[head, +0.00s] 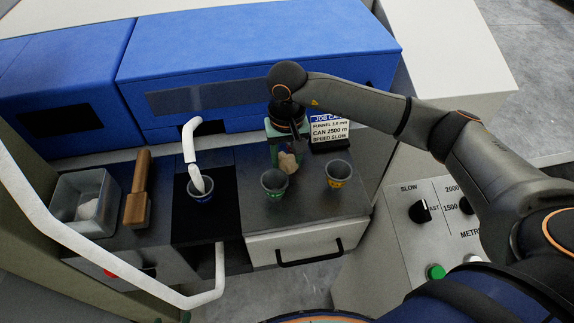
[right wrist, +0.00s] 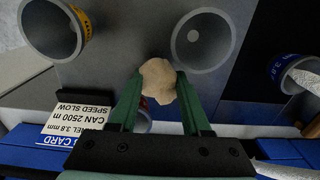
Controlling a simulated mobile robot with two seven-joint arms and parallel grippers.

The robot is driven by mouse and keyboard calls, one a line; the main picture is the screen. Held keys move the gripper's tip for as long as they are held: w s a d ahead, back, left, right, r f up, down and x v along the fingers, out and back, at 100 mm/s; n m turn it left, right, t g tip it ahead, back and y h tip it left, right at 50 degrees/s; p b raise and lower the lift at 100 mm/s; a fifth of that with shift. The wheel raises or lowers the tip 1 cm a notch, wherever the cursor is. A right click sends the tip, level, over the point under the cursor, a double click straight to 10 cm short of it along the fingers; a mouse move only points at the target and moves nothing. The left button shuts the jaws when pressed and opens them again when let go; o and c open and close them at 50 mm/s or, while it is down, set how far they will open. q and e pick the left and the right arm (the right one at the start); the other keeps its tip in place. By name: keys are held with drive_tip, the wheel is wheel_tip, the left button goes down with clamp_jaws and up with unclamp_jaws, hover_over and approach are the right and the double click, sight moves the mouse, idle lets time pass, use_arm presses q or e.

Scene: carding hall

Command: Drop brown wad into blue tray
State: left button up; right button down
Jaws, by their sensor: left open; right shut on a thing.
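My right gripper (head: 287,148) has green fingers and is shut on a tan-brown wad (head: 288,162). In the right wrist view the wad (right wrist: 158,80) is pinched between the fingertips, above the dark worktop. I see no flat blue tray; a grey cup with a blue band (head: 202,196) stands on a black plate, left of the gripper, with a white strand reaching into it. It also shows at the right of the right wrist view (right wrist: 277,72). My left gripper is not in view.
A green-banded cup (head: 274,184) stands just in front of the wad, a yellow-banded cup (head: 338,180) to its right. A job card (head: 328,130) stands behind. A metal bin (head: 66,190) and wooden tool (head: 137,195) lie left. A white rail (head: 85,242) crosses the front left.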

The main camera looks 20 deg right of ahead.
sight(287, 161)
drive_tip(key=shift+f, duration=1.6)
drive_tip(key=shift+c, duration=1.8)
unclamp_jaws()
drive_tip(key=shift+r, duration=0.15)
